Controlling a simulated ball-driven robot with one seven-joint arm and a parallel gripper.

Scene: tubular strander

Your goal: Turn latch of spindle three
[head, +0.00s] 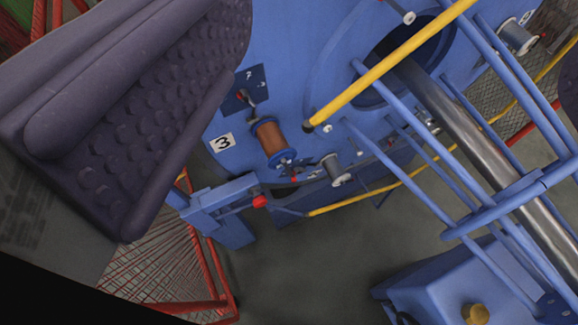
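A white plate with a black 3 (221,143) is on the blue machine wall, left of a copper-wound spool (270,138) with a blue flange. A small lever with a red part (243,96) sits at the spool's upper end on a dark blue plate. A thin arm with a red tip (293,180) lies at its lower end; I cannot tell which is the latch. My gripper (400,75) is open and empty. Its large bumpy dark finger fills the upper left, and part of another dark finger shows at the right edge. The fingers are close to the camera, the spool farther off.
A yellow bar (390,63) and several blue bars cross the upper right around a steel shaft (470,125). A blue bracket with a red knob (260,201) stands below the spool. A red mesh guard (165,265) is at lower left. Grey floor (300,270) is clear at lower middle.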

